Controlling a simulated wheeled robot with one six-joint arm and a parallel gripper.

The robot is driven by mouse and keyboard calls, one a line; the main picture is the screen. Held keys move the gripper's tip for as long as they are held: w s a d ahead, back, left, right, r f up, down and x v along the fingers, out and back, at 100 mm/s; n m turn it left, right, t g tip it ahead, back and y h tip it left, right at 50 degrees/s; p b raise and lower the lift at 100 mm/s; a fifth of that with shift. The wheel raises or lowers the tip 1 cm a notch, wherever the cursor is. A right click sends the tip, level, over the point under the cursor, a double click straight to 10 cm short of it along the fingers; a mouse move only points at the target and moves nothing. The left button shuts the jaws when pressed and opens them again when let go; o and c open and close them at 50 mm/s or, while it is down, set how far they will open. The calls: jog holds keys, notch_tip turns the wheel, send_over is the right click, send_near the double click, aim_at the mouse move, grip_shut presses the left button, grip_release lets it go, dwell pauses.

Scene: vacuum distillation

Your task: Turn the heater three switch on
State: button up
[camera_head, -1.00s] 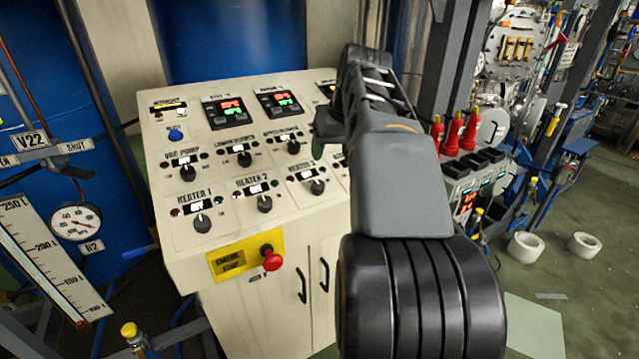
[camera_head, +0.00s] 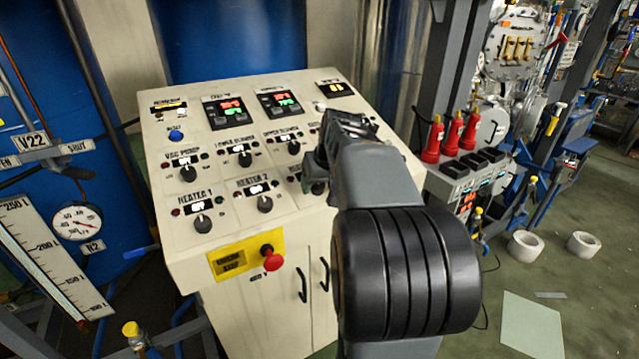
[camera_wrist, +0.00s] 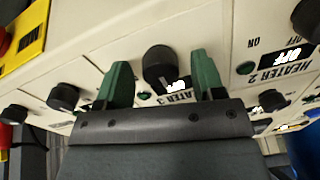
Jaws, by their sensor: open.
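The heater three switch is a black rotary knob (camera_wrist: 160,66) on the cream panel, with a partly covered HEATER 3 label in the wrist view. My gripper (camera_wrist: 160,76) is open, one green finger on each side of the knob. Contact with the knob cannot be told. The small white display by the label is partly covered and its word is not readable.
The heater 1 knob (camera_head: 202,223) and heater 2 knob (camera_head: 265,204) stand to the left, both displays reading OFF. A row of knobs lies behind, including the vac pump knob (camera_head: 188,174). A red emergency button (camera_head: 272,259) sticks out at the panel's front.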

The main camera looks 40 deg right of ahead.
jog(key=c, duration=0.9)
jog(key=shift+m, duration=0.3)
jog(key=m, duration=0.5)
jog(key=shift+m, duration=0.4)
jog(key=m, duration=0.5)
jog(key=shift+h+p, duration=0.3)
jog(key=shift+m, duration=0.4)
jog(key=o, duration=0.9)
jog(key=shift+s, duration=0.1)
